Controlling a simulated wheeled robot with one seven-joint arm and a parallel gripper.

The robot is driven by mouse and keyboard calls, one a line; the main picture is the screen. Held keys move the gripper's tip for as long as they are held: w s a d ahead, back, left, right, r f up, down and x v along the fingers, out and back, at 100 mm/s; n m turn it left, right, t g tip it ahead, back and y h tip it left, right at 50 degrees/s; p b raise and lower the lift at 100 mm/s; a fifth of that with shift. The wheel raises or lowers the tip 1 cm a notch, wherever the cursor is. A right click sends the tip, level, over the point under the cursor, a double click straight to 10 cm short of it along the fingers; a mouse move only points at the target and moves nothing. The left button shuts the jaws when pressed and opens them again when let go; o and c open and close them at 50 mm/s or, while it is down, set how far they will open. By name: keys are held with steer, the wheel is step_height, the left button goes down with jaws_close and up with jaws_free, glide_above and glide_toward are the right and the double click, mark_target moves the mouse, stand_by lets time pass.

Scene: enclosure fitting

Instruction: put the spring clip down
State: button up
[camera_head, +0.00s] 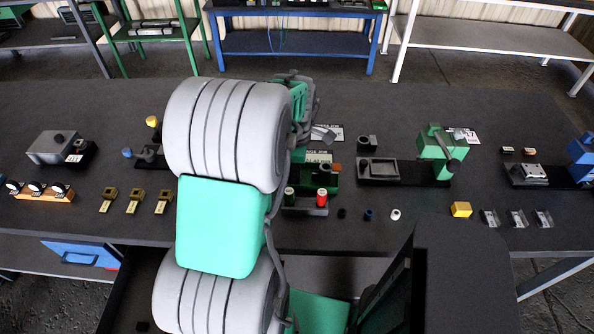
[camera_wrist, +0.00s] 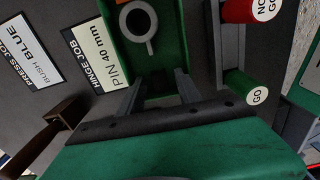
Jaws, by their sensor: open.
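My gripper (camera_wrist: 159,82) is open in the wrist view, its two fingers apart with nothing held between them. The fingertips are over the near end of a green tray (camera_wrist: 180,50). A pale grey ring-shaped piece with a short tail (camera_wrist: 152,17) lies in that tray, beyond the fingertips and apart from them. I cannot tell whether it is the spring clip. In the head view my arm hides the fingers. Several small silver bent-metal pieces (camera_head: 517,218) lie in a row at the right of the bench; they look like clips, but I cannot be sure.
A gauge with a red NO GO end (camera_wrist: 252,10) and a green GO end (camera_wrist: 250,88) stands right of the tray. A HINGE JOB label (camera_wrist: 105,52) lies left. Brass pieces (camera_head: 134,201), a yellow block (camera_head: 461,209) and a green press (camera_head: 437,143) stand on the dark bench.

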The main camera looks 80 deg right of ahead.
step_height(320, 180, up, 12)
steer(key=w+a+r+h, duration=0.1)
steer(key=w+a, duration=0.6)
steer(key=w, duration=0.3)
steer(key=w+a, duration=0.6)
steer(key=w, duration=0.4)
steer(key=w+a+f+m+t, duration=0.1)
steer(key=w+a, duration=0.1)
steer(key=a, duration=1.2)
steer(key=w+a+f+t+y, duration=0.1)
steer(key=w+a+t, duration=0.1)
steer(key=a, duration=1.2)
steer(key=shift+w+a+f+m+b, duration=0.2)
steer(key=shift+w+m+b, duration=0.15)
steer(key=shift+w, duration=0.4)
steer(key=shift+c, duration=0.5)
